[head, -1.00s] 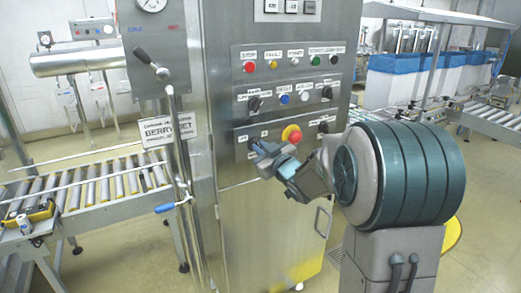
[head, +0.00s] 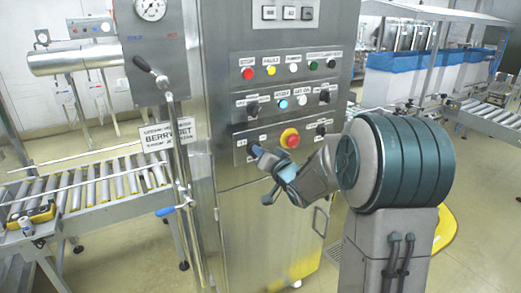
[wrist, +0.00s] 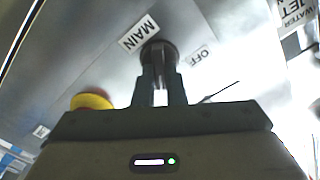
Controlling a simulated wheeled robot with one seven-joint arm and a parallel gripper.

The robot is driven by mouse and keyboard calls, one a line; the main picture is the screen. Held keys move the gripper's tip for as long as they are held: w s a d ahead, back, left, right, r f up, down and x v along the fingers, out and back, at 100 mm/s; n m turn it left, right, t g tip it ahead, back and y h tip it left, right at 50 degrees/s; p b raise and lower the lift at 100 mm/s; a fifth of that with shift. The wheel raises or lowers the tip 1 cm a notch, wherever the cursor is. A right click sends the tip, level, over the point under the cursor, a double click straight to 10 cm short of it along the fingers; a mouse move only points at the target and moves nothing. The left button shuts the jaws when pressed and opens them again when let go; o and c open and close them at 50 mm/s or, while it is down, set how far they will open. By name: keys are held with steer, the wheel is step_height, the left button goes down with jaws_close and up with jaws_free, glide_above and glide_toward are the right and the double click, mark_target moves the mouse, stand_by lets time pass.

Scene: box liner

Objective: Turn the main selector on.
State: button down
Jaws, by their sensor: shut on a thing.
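The main selector (wrist: 159,48) is a dark round knob on the steel panel, seen in the wrist view beside a tilted MAIN label (wrist: 138,33) and an OFF label (wrist: 200,54). My gripper (wrist: 160,72) has its two fingers closed on the knob. The direction the knob points is hidden by the fingers. In the head view my gripper (head: 256,154) is at the lower left of the lowest control panel, rolled to one side, and it covers the selector.
A red emergency button on a yellow base (head: 289,138) sits close to the right of my gripper, also in the wrist view (wrist: 92,99). Other knobs and lamps sit above. A lever post (head: 177,150) stands left of the cabinet. A roller conveyor (head: 90,190) lies further left.

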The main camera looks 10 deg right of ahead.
steer(key=shift+f+m+p, duration=0.15)
steer(key=shift+m+p, duration=0.2)
steer(key=shift+m, duration=0.75)
steer(key=c, duration=1.5)
jaws_free()
steer(key=b+v, duration=0.1)
steer(key=v, duration=1.3)
steer(key=shift+b, duration=0.3)
steer(key=shift+w, duration=0.1)
